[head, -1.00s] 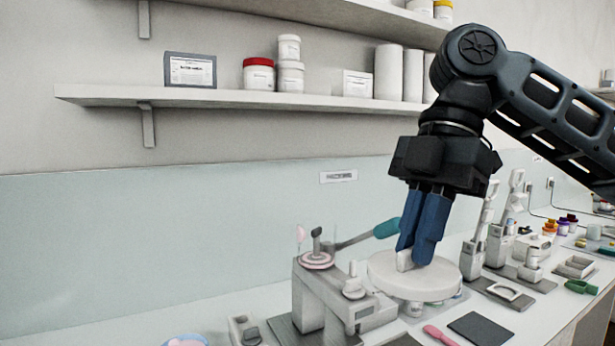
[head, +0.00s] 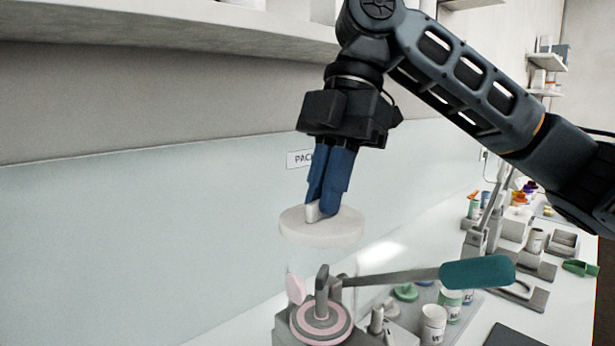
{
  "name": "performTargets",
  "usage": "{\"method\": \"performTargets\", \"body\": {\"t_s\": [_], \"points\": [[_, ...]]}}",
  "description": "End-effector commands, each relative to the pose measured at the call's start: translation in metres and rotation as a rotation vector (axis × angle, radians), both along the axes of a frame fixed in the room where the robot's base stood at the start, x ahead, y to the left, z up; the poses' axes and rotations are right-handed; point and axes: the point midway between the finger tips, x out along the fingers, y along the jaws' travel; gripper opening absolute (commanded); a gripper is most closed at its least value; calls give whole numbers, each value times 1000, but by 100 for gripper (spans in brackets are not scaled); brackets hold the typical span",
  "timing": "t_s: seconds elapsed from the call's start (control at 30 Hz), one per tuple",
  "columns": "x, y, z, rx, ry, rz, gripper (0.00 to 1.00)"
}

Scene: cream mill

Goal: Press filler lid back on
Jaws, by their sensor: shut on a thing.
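My gripper (head: 322,212) is shut on the white grip of a round white lid (head: 318,232). The lid is held about level, above a clear cylinder (head: 312,262) that is very faint against the pale wall. I cannot tell whether the lid touches the cylinder's rim. The filler machine (head: 321,322) stands below, with a pink and grey round plate on top. Its lever with a teal handle (head: 478,271) reaches out to the right. A small pink paddle shape (head: 297,290) shows by the plate.
White jars (head: 433,324) and a green-capped item (head: 405,292) stand on the bench behind the lever. A grey block device (head: 477,238) and a green scoop (head: 580,268) lie further right. A shelf (head: 170,25) runs above, at left.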

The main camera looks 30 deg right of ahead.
Motion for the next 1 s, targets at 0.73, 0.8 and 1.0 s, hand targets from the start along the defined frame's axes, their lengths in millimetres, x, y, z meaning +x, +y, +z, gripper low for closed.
{"method": "performTargets", "body": {"t_s": [0.73,0.8,1.0], "points": [[0,0,-43,1,0,1,0],[0,0,-44,1,0,1,0],[0,0,-45,0,0,0,0]]}}
